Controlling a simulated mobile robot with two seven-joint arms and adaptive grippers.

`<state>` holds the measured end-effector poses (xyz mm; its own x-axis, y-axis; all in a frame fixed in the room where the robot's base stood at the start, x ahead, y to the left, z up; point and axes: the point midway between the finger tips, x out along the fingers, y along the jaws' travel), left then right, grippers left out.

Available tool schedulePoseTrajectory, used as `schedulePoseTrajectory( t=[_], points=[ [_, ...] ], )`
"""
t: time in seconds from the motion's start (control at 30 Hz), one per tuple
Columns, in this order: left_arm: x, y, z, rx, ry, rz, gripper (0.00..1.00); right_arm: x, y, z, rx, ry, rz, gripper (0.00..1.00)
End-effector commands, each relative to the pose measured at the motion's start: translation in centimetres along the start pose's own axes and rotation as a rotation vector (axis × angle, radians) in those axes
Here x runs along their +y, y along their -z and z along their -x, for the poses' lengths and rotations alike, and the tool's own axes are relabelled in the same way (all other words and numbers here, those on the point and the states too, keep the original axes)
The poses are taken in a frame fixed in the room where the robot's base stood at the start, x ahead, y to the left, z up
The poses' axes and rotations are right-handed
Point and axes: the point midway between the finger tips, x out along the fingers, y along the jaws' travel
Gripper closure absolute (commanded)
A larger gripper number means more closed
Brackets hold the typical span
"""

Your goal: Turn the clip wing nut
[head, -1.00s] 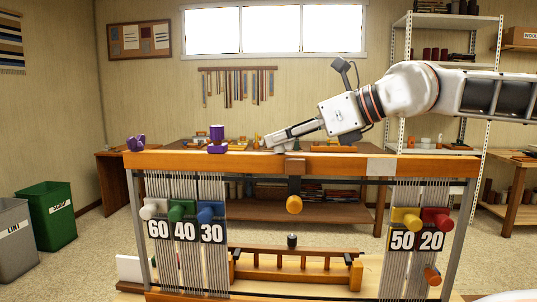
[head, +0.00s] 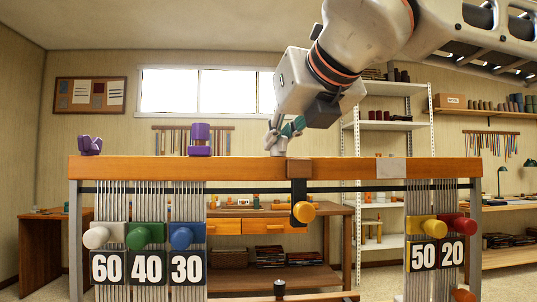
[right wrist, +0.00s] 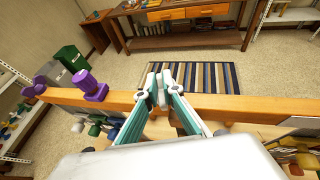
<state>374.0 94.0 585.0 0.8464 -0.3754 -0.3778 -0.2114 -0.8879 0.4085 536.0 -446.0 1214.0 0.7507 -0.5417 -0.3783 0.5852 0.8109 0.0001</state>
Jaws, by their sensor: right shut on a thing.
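My right gripper (head: 276,141) is at the beam's top edge, just left of the clip. In the right wrist view, my right gripper (right wrist: 160,90) is closed on a small pale grey piece, which I take to be the clip wing nut (right wrist: 161,88). The fingers hide most of it, so its angle is unclear. My left gripper is out of view.
A purple spool-shaped piece (head: 200,140) and a purple winged knob (head: 90,145) stand on the beam's left part. Coloured pegs and numbered weights hang below, 60 (head: 106,268) to 30 at left, 50 and 20 (head: 452,252) at right. A striped rug (right wrist: 190,78) lies beyond.

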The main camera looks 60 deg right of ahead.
Motion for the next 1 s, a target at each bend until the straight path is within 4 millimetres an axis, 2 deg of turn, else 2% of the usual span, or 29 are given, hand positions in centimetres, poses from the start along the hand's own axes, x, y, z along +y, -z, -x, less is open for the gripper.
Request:
schedulePoseTrajectory(
  t=[0.4,0.97,1.0],
  points=[
    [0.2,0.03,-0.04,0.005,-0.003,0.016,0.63,0.0,0.14,-0.05,0.007,0.188,-0.078,1.0],
    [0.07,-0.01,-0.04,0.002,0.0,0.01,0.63,-0.09,0.23,-0.06,0.01,0.22,-0.091,1.0],
    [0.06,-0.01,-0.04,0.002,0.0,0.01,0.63,-0.09,0.24,-0.06,0.01,0.22,-0.091,0.91]
  ],
)
